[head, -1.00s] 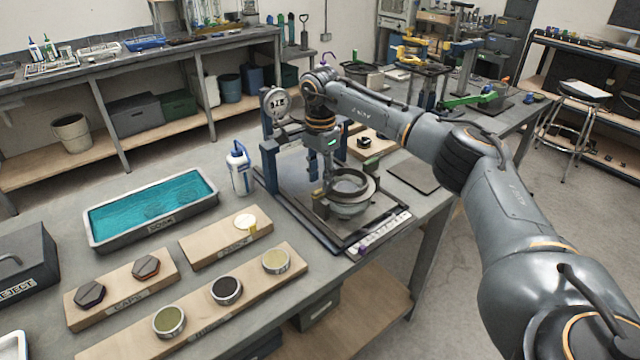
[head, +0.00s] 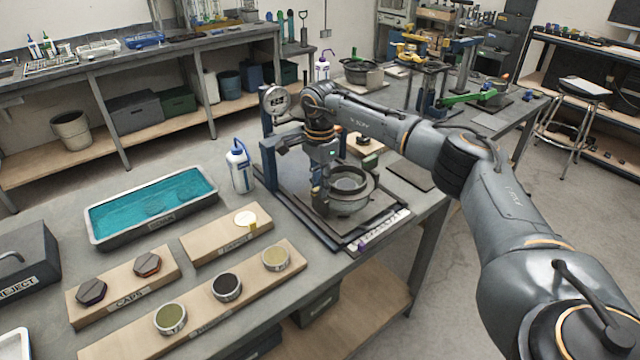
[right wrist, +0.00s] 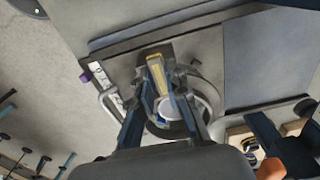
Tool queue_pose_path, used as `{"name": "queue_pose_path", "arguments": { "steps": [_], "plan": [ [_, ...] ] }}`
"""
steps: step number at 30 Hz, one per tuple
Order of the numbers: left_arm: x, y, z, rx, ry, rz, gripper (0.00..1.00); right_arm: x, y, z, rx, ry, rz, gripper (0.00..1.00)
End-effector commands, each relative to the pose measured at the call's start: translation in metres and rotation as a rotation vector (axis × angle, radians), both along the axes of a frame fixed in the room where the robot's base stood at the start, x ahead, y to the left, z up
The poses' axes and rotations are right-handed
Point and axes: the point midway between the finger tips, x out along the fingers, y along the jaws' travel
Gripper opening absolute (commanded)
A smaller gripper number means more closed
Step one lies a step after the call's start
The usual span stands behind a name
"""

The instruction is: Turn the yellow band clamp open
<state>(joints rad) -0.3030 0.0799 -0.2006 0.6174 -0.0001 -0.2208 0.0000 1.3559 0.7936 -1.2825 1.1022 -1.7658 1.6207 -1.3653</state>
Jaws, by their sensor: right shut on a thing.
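A round grey metal housing with a ring around it (head: 349,186) stands on a dark fixture plate on the bench. My right gripper (head: 321,204) points down at the ring's near left side. In the right wrist view, a yellow-topped clamp lever (right wrist: 155,69) lies between the fingertips of my right gripper (right wrist: 165,84), which is shut on it. The housing's pale round opening (right wrist: 171,107) shows behind the fingers. The rest of the band is partly hidden by the fingers. My left gripper is in no view.
A blue post frame with a gauge (head: 275,99) stands just behind my right gripper. A white bottle (head: 240,168) is left of it. A tray of teal liquid (head: 212,205) and wooden boards with caps (head: 122,295) fill the left bench. A dark mat (head: 410,174) lies to the right.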

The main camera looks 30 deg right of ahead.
Motion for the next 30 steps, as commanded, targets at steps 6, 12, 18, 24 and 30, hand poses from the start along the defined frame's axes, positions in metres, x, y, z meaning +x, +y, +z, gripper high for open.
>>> {"name": "queue_pose_path", "arguments": {
  "steps": [6,12,18,24,30],
  "plan": [
    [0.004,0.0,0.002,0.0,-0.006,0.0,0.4,0.0,0.0,0.0,0.001,0.001,-0.044,0.0],
    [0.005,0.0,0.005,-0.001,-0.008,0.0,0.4,-0.001,0.0,0.0,0.001,0.002,-0.16,0.0],
    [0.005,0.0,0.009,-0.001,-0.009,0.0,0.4,-0.001,0.0,0.0,0.001,0.002,-0.334,0.0],
    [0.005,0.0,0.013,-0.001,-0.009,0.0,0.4,-0.001,0.0,0.0,0.0,0.001,-0.524,0.0],
    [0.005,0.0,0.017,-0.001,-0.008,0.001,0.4,-0.002,0.001,0.0,0.0,0.002,-0.714,0.0]
  ]
}}
